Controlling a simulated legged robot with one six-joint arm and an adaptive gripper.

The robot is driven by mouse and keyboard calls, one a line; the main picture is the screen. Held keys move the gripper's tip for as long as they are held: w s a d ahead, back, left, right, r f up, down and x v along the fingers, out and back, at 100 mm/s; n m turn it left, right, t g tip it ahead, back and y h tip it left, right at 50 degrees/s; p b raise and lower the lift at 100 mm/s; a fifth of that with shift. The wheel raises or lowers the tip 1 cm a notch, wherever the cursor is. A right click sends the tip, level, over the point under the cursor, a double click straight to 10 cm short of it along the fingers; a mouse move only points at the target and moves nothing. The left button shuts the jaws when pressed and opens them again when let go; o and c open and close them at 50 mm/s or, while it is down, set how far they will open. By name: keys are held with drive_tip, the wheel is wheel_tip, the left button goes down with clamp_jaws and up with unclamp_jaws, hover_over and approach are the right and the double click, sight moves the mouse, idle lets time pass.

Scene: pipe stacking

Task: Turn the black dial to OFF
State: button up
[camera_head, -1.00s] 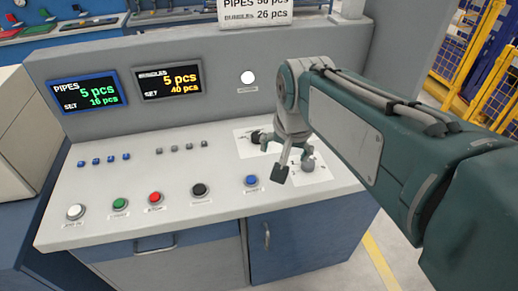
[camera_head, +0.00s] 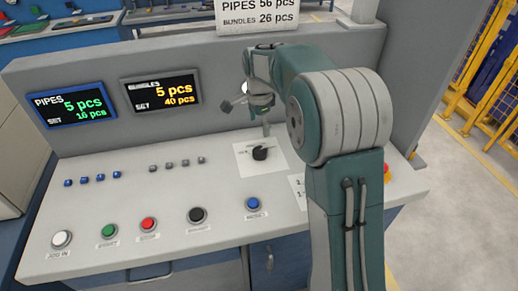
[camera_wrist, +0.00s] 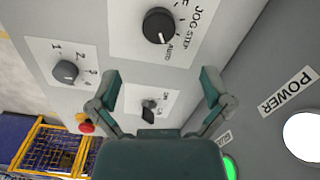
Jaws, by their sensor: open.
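In the wrist view a small black dial (camera_wrist: 148,113) sits on a white plate with small ON/OFF-type lettering, between my fingers. Its lever part points down in the picture; the exact setting is too small to read. A larger round black dial (camera_wrist: 158,26), marked JOG, STEP and AUTO, is above it. In the head view a black dial on a white plate (camera_head: 260,153) is just below my gripper (camera_head: 247,117). My gripper also shows in the wrist view (camera_wrist: 160,82); its fingers are spread and empty, with no visible contact.
The upright back panel bears a white POWER lamp (camera_wrist: 302,135) and a green lamp (camera_wrist: 230,168). Coloured push buttons, including a blue one (camera_head: 253,204), line the desk front.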

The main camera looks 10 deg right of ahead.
sight(259, 150)
wheel_tip(259, 150, down, 10)
drive_tip(key=shift+r, duration=0.25)
drive_tip(key=c, duration=1.1)
